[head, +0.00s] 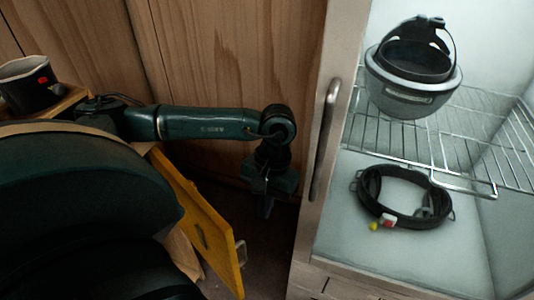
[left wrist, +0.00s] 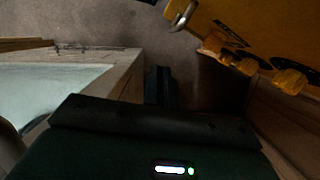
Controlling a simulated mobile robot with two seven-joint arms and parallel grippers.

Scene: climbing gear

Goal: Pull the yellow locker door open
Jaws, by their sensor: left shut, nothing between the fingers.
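The yellow locker door (head: 208,232) stands swung outward at the lower left of the head view, with a metal handle (head: 241,253) at its free edge. Its yellow face also shows at the upper right of the left wrist view (left wrist: 260,25), with the handle (left wrist: 180,16) beside it. My left gripper (head: 267,205) points down in the gap between the door and the open cabinet. It is shut and empty, apart from the door and its handle. My right gripper is not in view. My own dark body hides the lower left of the head view.
An open pale cabinet (head: 340,205) on the right has a long handle (head: 325,140), a wire shelf (head: 445,130), a helmet (head: 412,85) and a black ring-shaped strap (head: 400,215). A dark mug (head: 28,84) stands at far left. Wooden panels (head: 225,50) close the back.

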